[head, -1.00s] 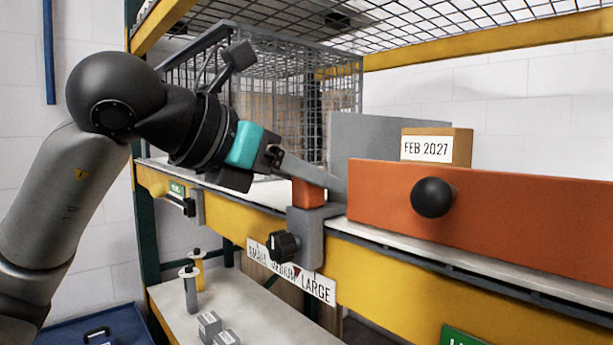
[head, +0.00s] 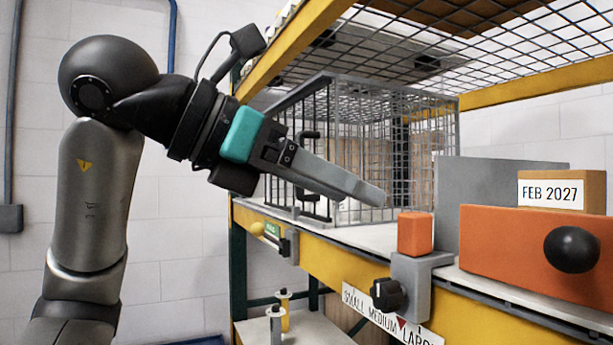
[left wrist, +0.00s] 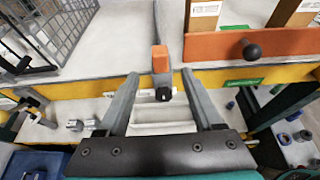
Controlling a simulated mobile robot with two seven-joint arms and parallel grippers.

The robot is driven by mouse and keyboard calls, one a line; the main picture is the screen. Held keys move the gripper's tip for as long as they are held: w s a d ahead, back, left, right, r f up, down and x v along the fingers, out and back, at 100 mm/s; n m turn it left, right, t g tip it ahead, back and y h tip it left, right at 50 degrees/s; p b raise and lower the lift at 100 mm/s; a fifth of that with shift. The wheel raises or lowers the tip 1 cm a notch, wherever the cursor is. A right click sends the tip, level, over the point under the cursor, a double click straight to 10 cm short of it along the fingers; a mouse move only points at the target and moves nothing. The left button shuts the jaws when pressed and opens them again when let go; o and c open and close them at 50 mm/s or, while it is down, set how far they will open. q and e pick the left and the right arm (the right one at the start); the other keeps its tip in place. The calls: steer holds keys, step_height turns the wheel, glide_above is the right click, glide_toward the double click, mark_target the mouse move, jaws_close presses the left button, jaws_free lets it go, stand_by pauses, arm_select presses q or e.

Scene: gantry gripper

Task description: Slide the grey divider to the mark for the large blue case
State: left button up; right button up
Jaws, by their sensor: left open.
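The grey divider (head: 490,190) is an upright plate on the shelf, left of an orange-red panel. Its front carriage (head: 410,275) has an orange block (head: 415,233) on top and a black knob (head: 388,293). A white SMALL, MEDIUM, LARGE label (head: 365,305) hangs below; a red pointer shows near MEDIUM and LARGE. My left gripper (head: 378,198) is open and empty, just above and left of the orange block. In the left wrist view, the orange block (left wrist: 160,60) lies beyond and between the open fingers (left wrist: 160,82). A blue case-like thing (left wrist: 35,165) is low at left, partly cut off. My right gripper is out of view.
A wire cage (head: 370,150) stands left of the divider. The orange-red panel (head: 520,240) with a black ball knob (head: 572,249) and a FEB 2027 box (head: 560,190) are on the right. A mesh shelf (head: 450,45) hangs above. Bare shelf shows left of the divider.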

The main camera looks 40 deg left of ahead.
arm_select(q)
steer(key=v, duration=0.4)
stand_by(0.6)
